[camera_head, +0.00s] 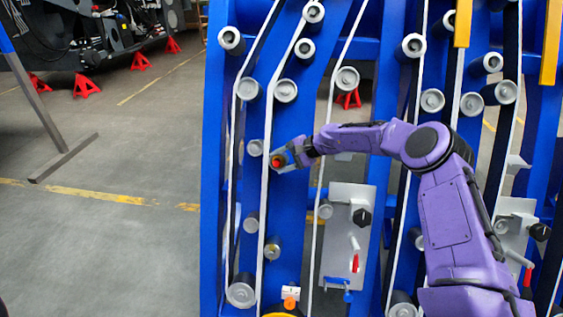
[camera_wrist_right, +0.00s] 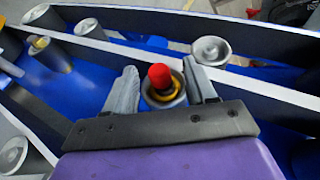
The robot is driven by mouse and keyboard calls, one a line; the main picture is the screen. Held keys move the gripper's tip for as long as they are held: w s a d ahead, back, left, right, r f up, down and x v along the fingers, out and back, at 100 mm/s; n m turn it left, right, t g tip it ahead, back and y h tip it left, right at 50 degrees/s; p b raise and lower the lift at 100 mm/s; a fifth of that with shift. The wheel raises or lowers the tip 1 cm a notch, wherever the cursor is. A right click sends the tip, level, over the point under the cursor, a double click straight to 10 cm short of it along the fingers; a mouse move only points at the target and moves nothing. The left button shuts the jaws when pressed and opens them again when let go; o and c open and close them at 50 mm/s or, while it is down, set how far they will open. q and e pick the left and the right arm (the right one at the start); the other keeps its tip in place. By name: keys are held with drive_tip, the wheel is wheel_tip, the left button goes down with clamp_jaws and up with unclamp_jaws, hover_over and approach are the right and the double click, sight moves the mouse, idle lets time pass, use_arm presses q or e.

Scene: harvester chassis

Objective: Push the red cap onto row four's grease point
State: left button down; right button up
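The red cap (camera_wrist_right: 160,77) sits over a yellow-brass fitting (camera_wrist_right: 165,96) at the centre of a grey roller end (camera_wrist_right: 151,99) in the right wrist view. In the head view the red cap (camera_head: 277,162) shows at the blue frame's front, beside a white strip. My right gripper (camera_wrist_right: 160,85) is around it, one finger on each side. A gap shows between each finger and the cap, so the gripper looks open. In the head view my right gripper (camera_head: 286,158) reaches in from the right. Which row this is cannot be told. My left gripper is not in view.
Blue frame plates (camera_head: 213,190) carry several grey rollers (camera_head: 241,290) close around the gripper. A grey panel (camera_head: 346,225) with a black knob and red lever stands below the arm. Open floor (camera_head: 110,240) lies left.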

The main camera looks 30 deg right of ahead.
drive_tip(key=v, duration=1)
drive_tip(key=shift+s+d, duration=0.15)
drive_tip(key=shift+r, duration=0.1)
idle(0.4)
